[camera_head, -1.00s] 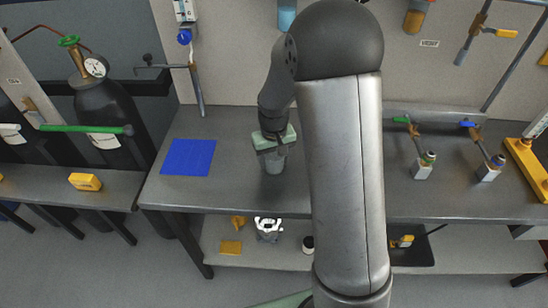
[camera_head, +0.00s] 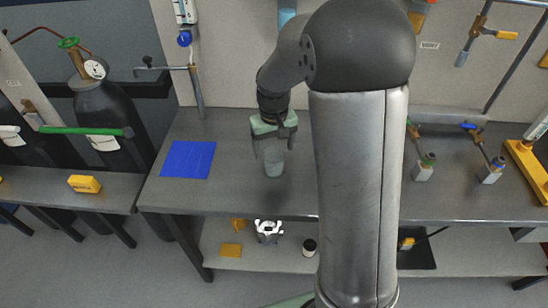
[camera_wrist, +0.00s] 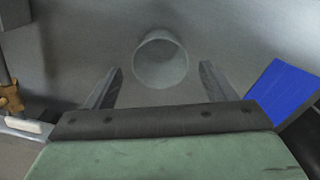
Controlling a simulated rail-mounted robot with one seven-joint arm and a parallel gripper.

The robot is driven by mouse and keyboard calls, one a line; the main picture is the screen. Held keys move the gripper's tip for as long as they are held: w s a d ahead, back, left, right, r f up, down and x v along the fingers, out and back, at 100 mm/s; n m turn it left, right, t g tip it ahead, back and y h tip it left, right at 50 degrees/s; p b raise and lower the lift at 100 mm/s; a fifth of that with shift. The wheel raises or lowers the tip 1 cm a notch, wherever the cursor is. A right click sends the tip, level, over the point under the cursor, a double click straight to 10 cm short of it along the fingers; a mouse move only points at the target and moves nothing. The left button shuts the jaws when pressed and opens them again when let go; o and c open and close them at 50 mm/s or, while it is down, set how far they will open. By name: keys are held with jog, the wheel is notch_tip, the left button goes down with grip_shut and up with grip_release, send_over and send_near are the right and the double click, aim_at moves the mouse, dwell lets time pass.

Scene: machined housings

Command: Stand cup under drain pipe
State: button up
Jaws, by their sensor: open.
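A translucent grey cup (camera_head: 274,163) stands upright on the workbench, right of the blue mat. My gripper (camera_head: 273,147) is open just above it, with its fingers apart on either side of the cup's top. In the wrist view the cup (camera_wrist: 161,62) shows as a round rim between and beyond the fingertips, clear of both. A vertical grey pipe (camera_head: 196,92) comes down over the back of the bench, left of the cup. I cannot tell for certain which pipe is the drain pipe.
A blue mat (camera_head: 187,159) lies left of the cup. Two valve fittings (camera_head: 422,168) (camera_head: 490,171) stand at the right, near a yellow frame (camera_head: 528,168). The lower shelf (camera_head: 285,238) holds a white housing (camera_head: 267,231). The bench between mat and cup is clear.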

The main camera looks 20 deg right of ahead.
notch_tip(320, 180, up, 5)
jog(key=s+a+r, duration=0.1)
jog(key=s+r, duration=0.1)
jog(key=s, duration=0.9)
jog(key=shift+s+r, duration=0.4)
jog(key=shift+o, duration=0.4)
jog(key=s+f, duration=0.2)
jog(key=s, duration=1)
jog(key=shift+a+t, duration=0.25)
jog(key=shift+t, duration=0.05)
jog(key=shift+f, duration=0.15)
